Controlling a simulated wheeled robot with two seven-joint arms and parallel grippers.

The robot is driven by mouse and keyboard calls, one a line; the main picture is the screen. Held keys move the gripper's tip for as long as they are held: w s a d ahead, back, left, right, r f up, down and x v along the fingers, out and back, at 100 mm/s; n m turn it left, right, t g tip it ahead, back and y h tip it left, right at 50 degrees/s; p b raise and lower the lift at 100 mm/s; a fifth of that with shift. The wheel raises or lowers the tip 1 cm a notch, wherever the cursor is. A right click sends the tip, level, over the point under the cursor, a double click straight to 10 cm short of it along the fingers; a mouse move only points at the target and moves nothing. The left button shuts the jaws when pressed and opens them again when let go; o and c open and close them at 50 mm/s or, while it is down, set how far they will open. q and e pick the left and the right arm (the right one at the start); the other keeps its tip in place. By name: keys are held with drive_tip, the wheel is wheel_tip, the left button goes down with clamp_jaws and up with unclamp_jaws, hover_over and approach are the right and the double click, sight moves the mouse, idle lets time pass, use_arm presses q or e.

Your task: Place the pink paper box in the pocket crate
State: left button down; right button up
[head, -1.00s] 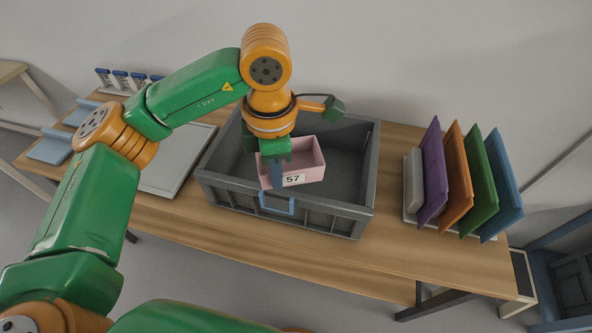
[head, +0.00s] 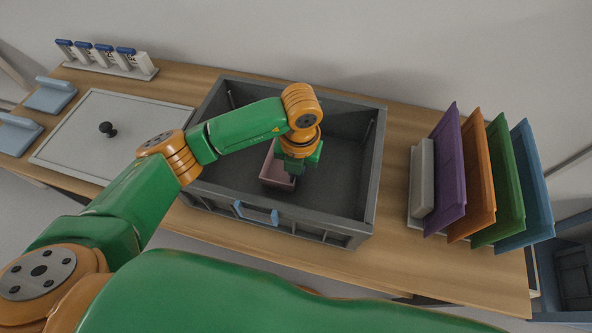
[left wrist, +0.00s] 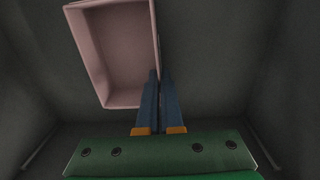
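The pink paper box (head: 272,168) is down inside the dark grey pocket crate (head: 222,190), left of the crate's middle. It is open at the top, and my left arm partly covers it in the head view. My left gripper (left wrist: 160,74) reaches down into the crate. In the left wrist view its blue fingers are close together, one on each side of the right wall of the pink box (left wrist: 122,55). I cannot tell whether the box touches the crate floor. My right gripper is not in view.
A grey lid with a black knob (head: 107,129) lies left of the crate. Purple (head: 446,170), orange, green and blue panels stand in a rack at right. Blue-capped vials (head: 103,53) stand at the back left. The crate floor right of the box is clear.

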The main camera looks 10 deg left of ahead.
use_arm(q)
drive_tip(key=shift+s+f, duration=0.1)
drive_tip(key=c, duration=1.1)
unclamp_jaws()
drive_tip(key=r, duration=1.2)
drive_tip(key=shift+d+r, duration=0.2)
